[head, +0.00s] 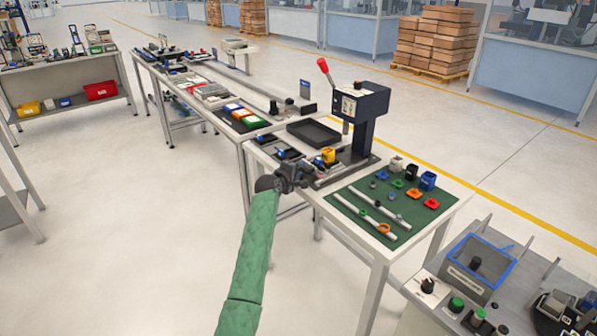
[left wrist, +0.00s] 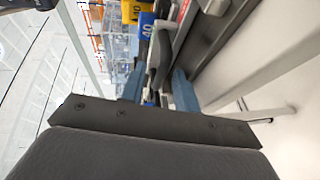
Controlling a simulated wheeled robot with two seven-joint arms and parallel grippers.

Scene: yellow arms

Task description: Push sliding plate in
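The press (head: 364,110), dark blue-grey with a red-tipped lever, stands on the white bench. At its foot is a dark base (head: 345,170) with a slide assembly and a yellow block (head: 328,155). The sliding plate cannot be clearly told apart there. My left gripper (head: 292,178) is at the bench's front edge, beside the near end of this assembly. In the left wrist view its two blue-grey fingers (left wrist: 158,88) stand apart. A dark grey handle-like part (left wrist: 160,55) shows between them; whether they touch it is unclear. My right gripper is out of view.
A black tray (head: 314,132) lies behind the assembly. A green mat (head: 365,222) with rails and small coloured parts covers the bench to the right. A grey control station (head: 470,290) is at the lower right. The floor to the left is free.

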